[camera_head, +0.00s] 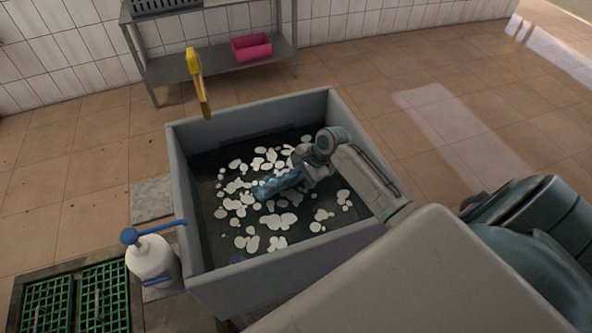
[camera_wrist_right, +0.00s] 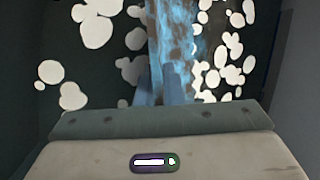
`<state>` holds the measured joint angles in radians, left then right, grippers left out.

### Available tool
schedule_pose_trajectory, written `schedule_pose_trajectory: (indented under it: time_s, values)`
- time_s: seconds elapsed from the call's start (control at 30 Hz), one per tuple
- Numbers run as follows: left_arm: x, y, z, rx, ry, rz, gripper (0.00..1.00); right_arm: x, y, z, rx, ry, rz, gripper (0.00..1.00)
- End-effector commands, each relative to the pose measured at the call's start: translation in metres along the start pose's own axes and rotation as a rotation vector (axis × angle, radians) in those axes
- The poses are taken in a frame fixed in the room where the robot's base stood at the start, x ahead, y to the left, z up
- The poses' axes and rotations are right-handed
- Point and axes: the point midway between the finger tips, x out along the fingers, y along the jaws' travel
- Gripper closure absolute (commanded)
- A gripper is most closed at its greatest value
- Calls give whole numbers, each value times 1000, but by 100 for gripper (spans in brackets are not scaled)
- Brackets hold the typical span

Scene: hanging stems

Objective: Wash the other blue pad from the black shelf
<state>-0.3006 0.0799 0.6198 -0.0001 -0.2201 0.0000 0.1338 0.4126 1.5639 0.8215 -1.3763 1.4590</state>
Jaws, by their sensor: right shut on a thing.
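My right gripper (camera_head: 300,175) reaches into the grey basin (camera_head: 180,185) and is shut on a blue pad (camera_head: 277,186). The pad is low in the basin, at the dark liquid with white foam patches; I cannot tell how deep it sits. In the right wrist view the pad (camera_wrist_right: 180,40) runs out ahead between the fingers of the gripper (camera_wrist_right: 160,88), with brownish marks on its blue surface. My left gripper is not in view. I cannot make out a black shelf for certain.
A yellow tap or spout (camera_head: 196,75) rises at the basin's far edge. A white pump bottle (camera_head: 152,262) with a blue top stands by its left wall. Green crates (camera_head: 104,295) are at the lower left. A grey metal rack (camera_head: 200,68) behind holds a pink tray (camera_head: 251,47).

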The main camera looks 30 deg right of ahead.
Motion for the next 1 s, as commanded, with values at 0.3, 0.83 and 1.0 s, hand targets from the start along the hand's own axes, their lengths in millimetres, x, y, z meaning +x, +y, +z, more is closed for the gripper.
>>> schedule_pose_trajectory:
  time_s: [0.3, 0.83, 1.0]
  values:
    - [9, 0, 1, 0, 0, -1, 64, 30, 14, -10, 3, -1, 1, 100]
    - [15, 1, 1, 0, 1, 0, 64, 52, 26, -17, 2, -1, 1, 100]
    - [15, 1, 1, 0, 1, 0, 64, 52, 26, -17, 1, -1, 1, 100]
